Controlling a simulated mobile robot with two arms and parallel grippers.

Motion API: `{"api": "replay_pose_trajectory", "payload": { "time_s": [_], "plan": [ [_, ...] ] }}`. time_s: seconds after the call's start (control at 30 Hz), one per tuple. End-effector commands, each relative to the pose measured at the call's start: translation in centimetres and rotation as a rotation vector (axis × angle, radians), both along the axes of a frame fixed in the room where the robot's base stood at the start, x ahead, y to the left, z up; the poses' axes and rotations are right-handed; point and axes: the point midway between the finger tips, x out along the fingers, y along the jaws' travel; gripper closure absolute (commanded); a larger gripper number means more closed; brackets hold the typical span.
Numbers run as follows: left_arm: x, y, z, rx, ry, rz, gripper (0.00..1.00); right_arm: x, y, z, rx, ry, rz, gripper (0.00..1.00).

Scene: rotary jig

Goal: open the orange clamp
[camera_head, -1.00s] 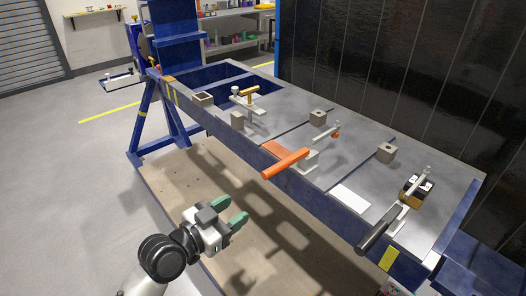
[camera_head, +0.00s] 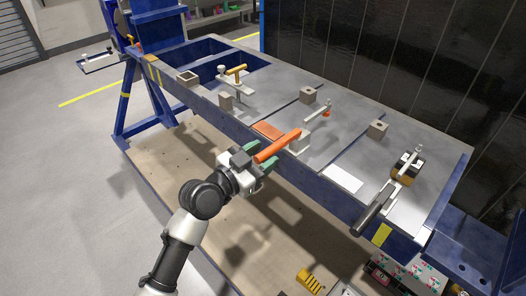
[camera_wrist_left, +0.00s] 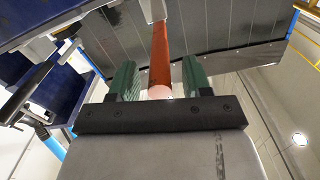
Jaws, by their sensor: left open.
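The orange clamp (camera_head: 278,146) is mounted at the near edge of the grey jig table, and its orange handle sticks out over the edge toward me. My left gripper (camera_head: 260,160) is open at the outer end of this handle. In the left wrist view the orange handle (camera_wrist_left: 160,62) lies between the two green fingertips of the left gripper (camera_wrist_left: 158,82), with a gap visible on both sides. The clamp's arm with a small red-orange tip (camera_head: 325,112) reaches over the table. My right gripper is not in view.
A clamp with a black handle (camera_head: 372,208) stands at the right, and a yellow-handled clamp (camera_head: 236,76) at the back left. Several grey blocks (camera_head: 377,130) stand on the jig table (camera_head: 340,150). A blue frame carries the table.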

Motion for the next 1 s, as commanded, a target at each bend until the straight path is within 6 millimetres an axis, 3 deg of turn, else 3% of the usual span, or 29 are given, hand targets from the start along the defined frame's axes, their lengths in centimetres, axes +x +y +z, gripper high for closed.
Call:
{"api": "replay_pose_trajectory", "payload": {
  "time_s": [0.33, 0.67, 1.0],
  "plan": [
    [0.36, -0.37, -0.01, 0.001, -0.001, 0.000, 0.52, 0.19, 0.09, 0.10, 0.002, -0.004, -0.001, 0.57],
    [0.34, -0.35, -0.02, 0.001, -0.001, 0.000, 1.00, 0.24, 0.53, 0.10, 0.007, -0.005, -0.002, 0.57],
    [0.93, -0.31, 0.32, 0.012, 0.011, 0.000, 1.00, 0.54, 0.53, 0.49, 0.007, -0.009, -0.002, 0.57]
  ]
}}
